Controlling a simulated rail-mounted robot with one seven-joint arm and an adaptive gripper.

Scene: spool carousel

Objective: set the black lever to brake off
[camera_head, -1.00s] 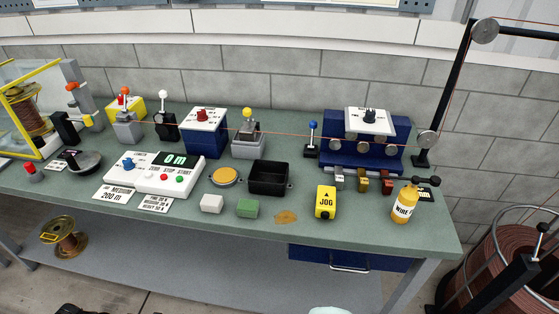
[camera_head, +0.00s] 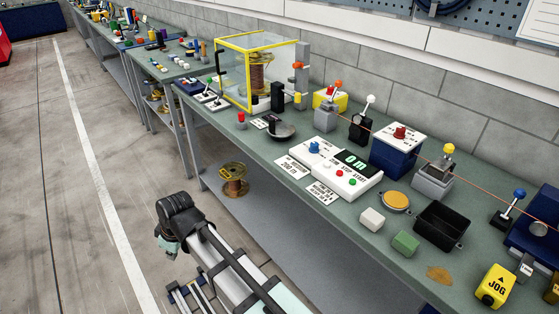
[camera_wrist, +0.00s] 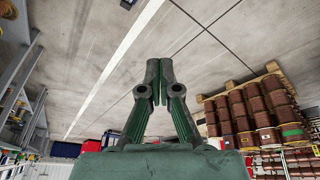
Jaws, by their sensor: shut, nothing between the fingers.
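I cannot tell for sure which lever is the black one, as no brake marking is readable. A lever with a black base and white knob (camera_head: 361,124) stands upright behind the white counter box in the head view. A lever with a blue knob and dark base (camera_head: 508,212) leans at the right. A black upright block (camera_head: 277,98) stands beside the yellow-framed case. My gripper (camera_wrist: 159,75) is shut and empty in the wrist view, its fingers together, with floor behind them. My arm is in front of the bench in the head view, away from the levers.
The green bench (camera_head: 262,150) also carries a yellow-framed case (camera_head: 248,95), a white counter box (camera_head: 335,170), a black bin (camera_head: 440,225) and a yellow JOG box (camera_head: 494,284). A spool (camera_head: 233,178) stands on the lower shelf. The floor at left is clear.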

